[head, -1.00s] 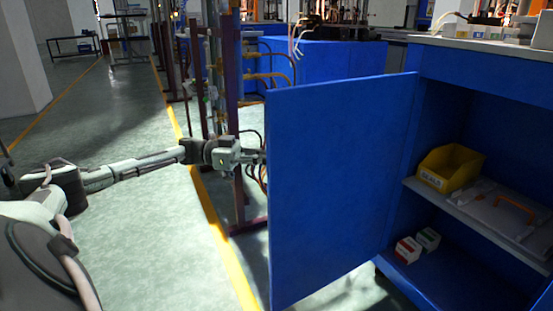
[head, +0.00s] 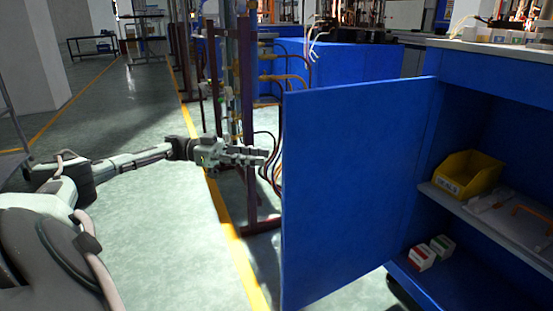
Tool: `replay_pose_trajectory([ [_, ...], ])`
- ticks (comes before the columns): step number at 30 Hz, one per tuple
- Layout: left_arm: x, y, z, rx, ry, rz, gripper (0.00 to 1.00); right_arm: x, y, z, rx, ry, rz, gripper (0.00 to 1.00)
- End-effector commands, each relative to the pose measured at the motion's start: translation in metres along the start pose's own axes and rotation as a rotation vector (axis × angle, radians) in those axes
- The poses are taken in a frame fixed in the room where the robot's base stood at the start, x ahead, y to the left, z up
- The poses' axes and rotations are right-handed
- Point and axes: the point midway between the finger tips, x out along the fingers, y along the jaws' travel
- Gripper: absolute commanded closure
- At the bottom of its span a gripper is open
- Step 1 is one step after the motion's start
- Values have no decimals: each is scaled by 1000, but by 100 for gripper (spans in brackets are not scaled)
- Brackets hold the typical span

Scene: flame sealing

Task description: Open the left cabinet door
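The blue cabinet door (head: 355,190) stands swung wide open, its free edge on the left and its hinge side at the cabinet (head: 490,70) on the right. The cabinet's inside is exposed. My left gripper (head: 262,156) is left of the door's free edge, with a small gap in the picture, and points right toward it. It holds nothing that I can see; its fingers look close together, but their opening is too small to judge. My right gripper is not in view.
Inside the cabinet, a yellow bin (head: 467,174) and a case with an orange handle (head: 522,218) sit on a shelf. Small boxes (head: 422,257) are below. A pipe rack (head: 247,120) stands behind my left gripper. The floor at left is clear.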

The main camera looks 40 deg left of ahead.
Motion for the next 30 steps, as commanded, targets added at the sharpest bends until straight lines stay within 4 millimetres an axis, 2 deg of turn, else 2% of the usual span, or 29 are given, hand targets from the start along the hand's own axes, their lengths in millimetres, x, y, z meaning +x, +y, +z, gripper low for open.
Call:
replay_pose_trajectory([
  [3,-18,-1,0,2,1,-3,70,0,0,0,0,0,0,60],
  [9,-32,0,0,0,1,1,70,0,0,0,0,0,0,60],
  [30,-33,0,0,0,0,1,70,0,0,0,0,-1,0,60],
])
